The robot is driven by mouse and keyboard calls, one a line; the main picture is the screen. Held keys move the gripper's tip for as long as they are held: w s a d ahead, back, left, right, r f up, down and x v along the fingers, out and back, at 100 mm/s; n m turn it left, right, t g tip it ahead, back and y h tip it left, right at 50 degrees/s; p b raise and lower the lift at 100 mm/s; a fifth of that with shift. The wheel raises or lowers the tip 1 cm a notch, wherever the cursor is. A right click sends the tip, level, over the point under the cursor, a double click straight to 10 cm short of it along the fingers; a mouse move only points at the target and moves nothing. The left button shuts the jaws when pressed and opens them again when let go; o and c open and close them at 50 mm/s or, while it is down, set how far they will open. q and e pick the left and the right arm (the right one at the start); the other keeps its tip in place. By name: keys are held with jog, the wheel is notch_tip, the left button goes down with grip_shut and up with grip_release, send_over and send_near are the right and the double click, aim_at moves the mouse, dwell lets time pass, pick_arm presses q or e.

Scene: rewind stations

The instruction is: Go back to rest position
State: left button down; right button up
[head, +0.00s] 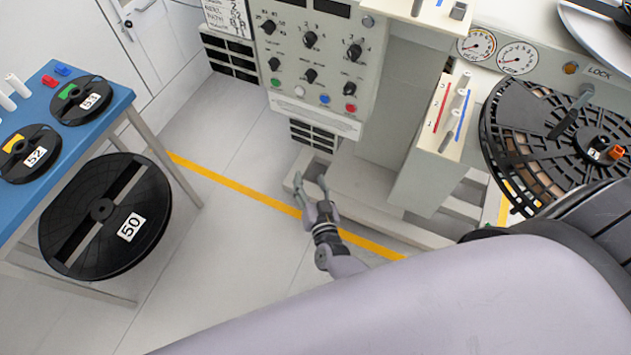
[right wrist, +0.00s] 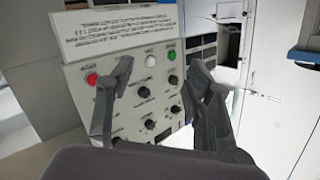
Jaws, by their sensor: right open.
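My right gripper (head: 311,184) hangs in the middle of the head view, above the grey floor and in front of the machine's base. Its two fingers are apart with nothing between them. In the right wrist view the open fingers (right wrist: 161,72) stand in front of the control panel (right wrist: 150,122), which appears upside down there. I cannot tell how far the fingers are from the panel. My left gripper does not show. A large pale part of my own arm covers the lower right of the head view.
The control panel (head: 315,58) and a large black reel (head: 545,125) on the machine stand ahead and right. A blue-topped table (head: 55,115) with reels is at left, with reel 50 (head: 78,240) below. Floor (head: 235,240) between is clear, crossed by a yellow line (head: 240,188).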

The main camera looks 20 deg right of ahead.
dwell(0.5)
jog(key=s+f+n+g+y, duration=0.4)
jog(key=s+f+n+g, duration=0.15)
jog(key=s+f, duration=1.05)
jog(key=s+d+f+g, duration=0.2)
jog(key=s+f+g, duration=0.1)
jog(key=s, duration=0.5)
jog(key=s+d+f+n+g+h, duration=0.1)
jog(key=s+d+f+g, duration=0.1)
jog(key=s+f, duration=0.3)
jog(key=s+d+f+n+g, duration=0.1)
jog(key=s+d+f+g, duration=0.2)
jog(key=s, duration=0.8)
notch_tip(320, 180, down, 2)
jog(key=shift+g+h, duration=0.4)
jog(key=shift+g, duration=0.35)
jog(key=shift+d+n, duration=0.1)
jog(key=shift+n, duration=0.15)
jog(key=shift+c, duration=0.5)
